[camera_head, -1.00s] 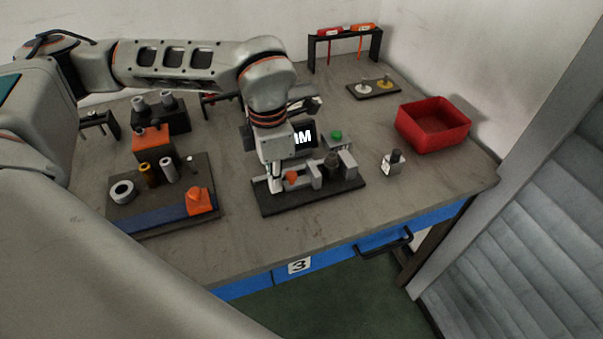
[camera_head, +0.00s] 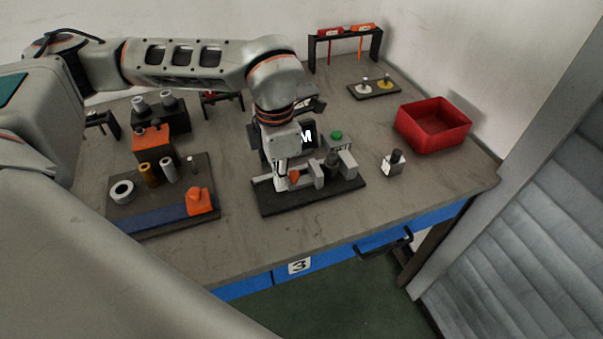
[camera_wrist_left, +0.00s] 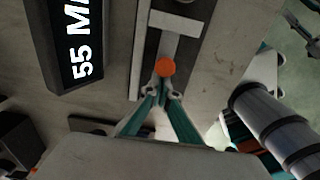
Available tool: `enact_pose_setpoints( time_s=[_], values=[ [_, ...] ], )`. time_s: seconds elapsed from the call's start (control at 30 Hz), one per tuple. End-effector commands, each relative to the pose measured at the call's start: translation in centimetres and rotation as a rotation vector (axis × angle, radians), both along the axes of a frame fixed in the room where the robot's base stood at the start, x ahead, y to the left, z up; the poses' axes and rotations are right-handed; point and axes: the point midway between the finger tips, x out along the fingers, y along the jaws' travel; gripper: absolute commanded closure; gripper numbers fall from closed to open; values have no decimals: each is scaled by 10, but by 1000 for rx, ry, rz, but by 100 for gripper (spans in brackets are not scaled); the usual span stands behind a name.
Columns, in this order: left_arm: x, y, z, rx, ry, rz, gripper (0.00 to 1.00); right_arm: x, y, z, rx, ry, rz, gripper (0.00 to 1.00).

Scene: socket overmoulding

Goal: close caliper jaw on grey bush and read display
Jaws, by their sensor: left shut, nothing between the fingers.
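The caliper stands on a black base (camera_head: 310,202) near the front of the bench. It has a grey rail, an orange knob (camera_head: 295,177) and a light grey sliding jaw (camera_head: 317,173). The dark grey bush (camera_head: 332,164) stands between the sliding jaw and the block on the right; contact is too small to tell. My left gripper (camera_head: 281,189) is shut and empty, just left of the knob. In the left wrist view its fingertips (camera_wrist_left: 162,94) are right behind the orange knob (camera_wrist_left: 165,67). The black display (camera_wrist_left: 72,40) reads "55 M", cut off by the frame; my arm partly hides it in the head view.
A tray (camera_head: 135,213) with rings, cylinders and an orange part lies left. A green button (camera_head: 337,135) is behind the caliper. A small block with a dark knob (camera_head: 394,164) and a red bin (camera_head: 435,126) stand right. The front right bench is bare.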

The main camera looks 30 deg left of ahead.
Motion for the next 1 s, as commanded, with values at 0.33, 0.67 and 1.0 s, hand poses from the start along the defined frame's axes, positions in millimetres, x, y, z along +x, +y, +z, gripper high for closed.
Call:
enact_pose_setpoints(
  time_s=[0.33, 0.67, 1.0],
  values=[
    [5, -5, 0, 0, -1, -1, 100, 2, 0, 0, -1, -2, 0, 66],
    [10, -8, 0, 0, -1, -1, 100, 2, 0, 0, -1, -4, -1, 66],
    [15, -12, 0, -1, -1, -1, 100, 2, -1, 0, -1, -4, -1, 66]
  ],
)
